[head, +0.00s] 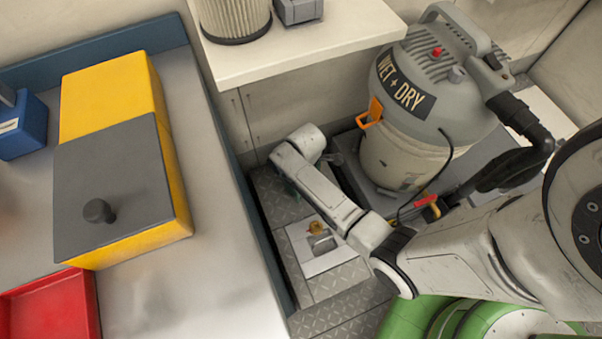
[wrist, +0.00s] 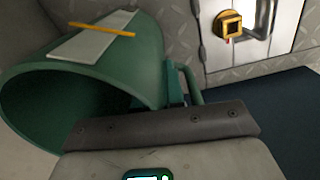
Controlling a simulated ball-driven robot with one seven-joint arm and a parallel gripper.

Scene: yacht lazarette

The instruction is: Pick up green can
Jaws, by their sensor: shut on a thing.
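The green can (wrist: 135,72) fills the left of the wrist view. It lies tilted, with its open mouth to the left and dark inside. A pale label with an orange strip shows on its side, and a green handle stands out at its right. My gripper (wrist: 174,100) is shut on the can at the handle side; the wide dark jaw hides the exact contact. In the head view my gripper is low beside the counter, mostly hidden by my own arm. A small green patch (head: 288,187) shows there, too little to tell whether it is the can.
A steel counter (head: 190,275) with a yellow box (head: 175,180) and red tray (head: 55,305) stands left. The tread-plate floor has a metal plate with a brass latch (head: 316,228).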

